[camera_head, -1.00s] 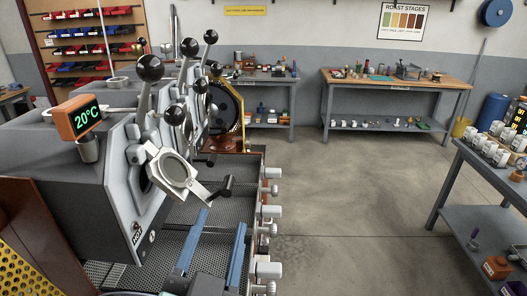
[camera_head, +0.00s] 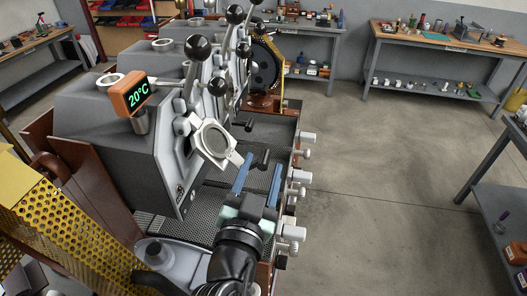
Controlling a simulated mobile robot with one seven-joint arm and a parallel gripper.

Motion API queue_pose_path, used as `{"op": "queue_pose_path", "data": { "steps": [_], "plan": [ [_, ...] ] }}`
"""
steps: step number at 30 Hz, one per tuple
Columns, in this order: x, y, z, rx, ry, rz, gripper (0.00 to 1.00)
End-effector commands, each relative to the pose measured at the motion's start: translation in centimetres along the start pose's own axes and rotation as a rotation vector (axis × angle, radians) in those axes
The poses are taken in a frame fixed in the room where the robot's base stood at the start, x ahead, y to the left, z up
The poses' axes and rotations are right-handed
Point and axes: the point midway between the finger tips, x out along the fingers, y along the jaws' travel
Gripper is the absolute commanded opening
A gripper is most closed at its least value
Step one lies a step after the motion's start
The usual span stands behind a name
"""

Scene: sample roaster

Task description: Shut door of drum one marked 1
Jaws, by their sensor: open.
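The nearest roaster drum (camera_head: 118,118) is a dark grey housing with a pale front plate and an orange 20°C display (camera_head: 131,95). Its round door (camera_head: 213,139), a pale frame with a glass window, stands swung open, tilted out from the front plate. A dark-knobbed handle (camera_head: 262,159) sticks out at the door's lower right. My gripper (camera_head: 259,176) has two blue fingers, spread apart with nothing between them. It is just right of and below the door, near the handle. I cannot tell whether a finger touches the handle. No numeral 1 is legible.
A perforated cooling tray (camera_head: 212,206) lies below the door. Several white knobs (camera_head: 301,177) line its right edge. Black-knobbed levers (camera_head: 199,47) rise above the drum. A yellow perforated guard (camera_head: 70,226) stands at lower left. The floor (camera_head: 365,210) to the right is clear.

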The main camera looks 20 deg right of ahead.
Motion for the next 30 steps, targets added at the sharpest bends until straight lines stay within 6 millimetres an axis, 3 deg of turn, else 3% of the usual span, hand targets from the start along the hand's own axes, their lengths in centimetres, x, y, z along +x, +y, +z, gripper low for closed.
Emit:
{"op": "queue_pose_path", "data": {
  "steps": [6,16,25,30],
  "plan": [
    [1.8,-0.1,-0.1,0.001,0.000,-0.001,0.55],
    [2.1,0.0,0.1,0.001,0.000,-0.001,0.55],
    [2.0,0.0,0.1,0.000,-0.001,0.000,0.02],
    [2.0,0.0,0.1,-0.001,-0.001,0.001,0.00]
  ]
}}
